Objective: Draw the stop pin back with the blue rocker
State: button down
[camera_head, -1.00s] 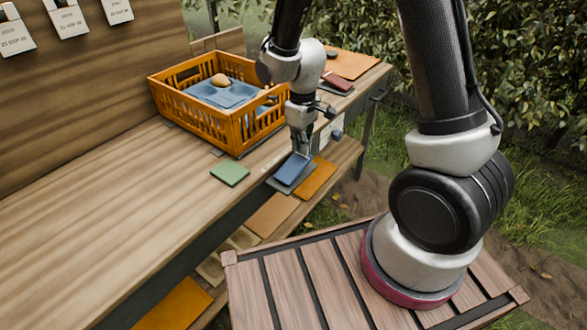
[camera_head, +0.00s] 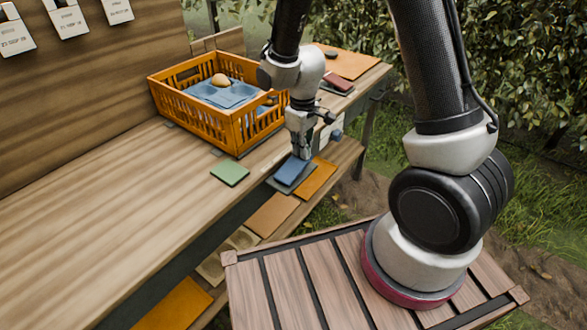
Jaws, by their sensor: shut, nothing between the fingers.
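The blue rocker (camera_head: 291,171) is a flat blue plate on a dark base at the bench's front edge, right of the green plate. My gripper (camera_head: 302,157) points down with shut, empty fingers. Its fingertips are at the far right edge of the rocker; I cannot tell whether they touch it. I cannot make out the stop pin in this view.
An orange crate (camera_head: 237,134) with a pear on a blue tray (camera_head: 226,92) stands behind my gripper. A green plate (camera_head: 230,173) lies left of the rocker. An orange plate (camera_head: 317,180) lies on its right. The bench's left part (camera_head: 90,220) is clear.

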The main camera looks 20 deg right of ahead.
jog(key=shift+f, duration=0.8)
jog(key=shift+r, duration=3.55)
jog(key=s+d+r+m+t, duration=0.2)
jog(key=s+d+r+m, duration=0.1)
jog(key=s+d+r, duration=0.4)
jog(key=s+d+r+m+t, duration=0.2)
jog(key=s+d+r+m, duration=0.2)
jog(key=s+d+r, duration=0.4)
jog(key=s+v, duration=0.1)
jog(key=v, duration=0.7)
